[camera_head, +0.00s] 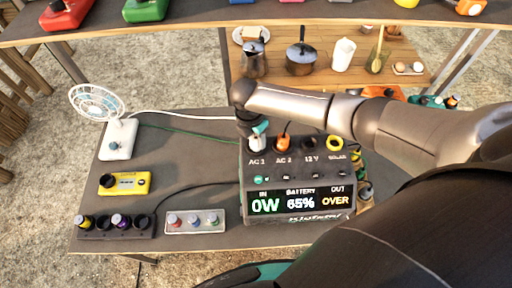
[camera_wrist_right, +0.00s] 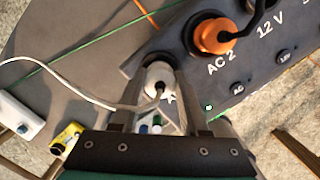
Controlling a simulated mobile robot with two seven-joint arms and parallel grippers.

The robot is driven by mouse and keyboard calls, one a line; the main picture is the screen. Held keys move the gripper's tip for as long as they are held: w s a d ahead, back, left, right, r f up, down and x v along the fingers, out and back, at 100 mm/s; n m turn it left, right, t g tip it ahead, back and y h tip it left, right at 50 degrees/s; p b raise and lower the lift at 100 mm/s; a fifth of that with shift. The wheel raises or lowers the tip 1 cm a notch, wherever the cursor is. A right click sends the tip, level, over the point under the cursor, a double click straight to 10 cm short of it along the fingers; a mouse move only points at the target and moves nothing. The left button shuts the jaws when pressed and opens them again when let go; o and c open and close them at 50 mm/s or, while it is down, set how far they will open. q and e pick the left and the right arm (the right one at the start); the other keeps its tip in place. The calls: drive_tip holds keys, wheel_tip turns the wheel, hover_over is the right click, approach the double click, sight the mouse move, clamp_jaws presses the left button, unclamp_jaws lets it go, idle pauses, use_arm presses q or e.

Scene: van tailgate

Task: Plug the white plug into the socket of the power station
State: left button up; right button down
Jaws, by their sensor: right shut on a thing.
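The black power station (camera_head: 300,208) stands on the dark table, its screen reading 0W, 65% and OVER. My right gripper (camera_head: 256,130) is shut on the white plug (camera_head: 259,140) right over the AC 1 socket, which plug and fingers hide. In the right wrist view the plug (camera_wrist_right: 158,76) sits between the two fingers (camera_wrist_right: 160,70), with its white cord leaving to the left. I cannot tell whether its pins are in the socket. An orange plug (camera_head: 283,141) is in AC 2. My left gripper is not in view.
A white fan (camera_head: 118,138) stands at the table's left. A yellow device (camera_head: 124,184), a row of dark knobs (camera_head: 117,226) and a grey button panel (camera_head: 195,221) lie in front. A shelf (camera_head: 190,30) crosses the back. A green cord runs across the table.

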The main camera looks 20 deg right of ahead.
drive_tip(key=shift+c, duration=1.7)
unclamp_jaws()
wheel_tip(320, 180, up, 15)
drive_tip(key=a, duration=0.2)
drive_tip(key=shift+s+p, duration=0.4)
drive_tip(key=shift+s, duration=0.05)
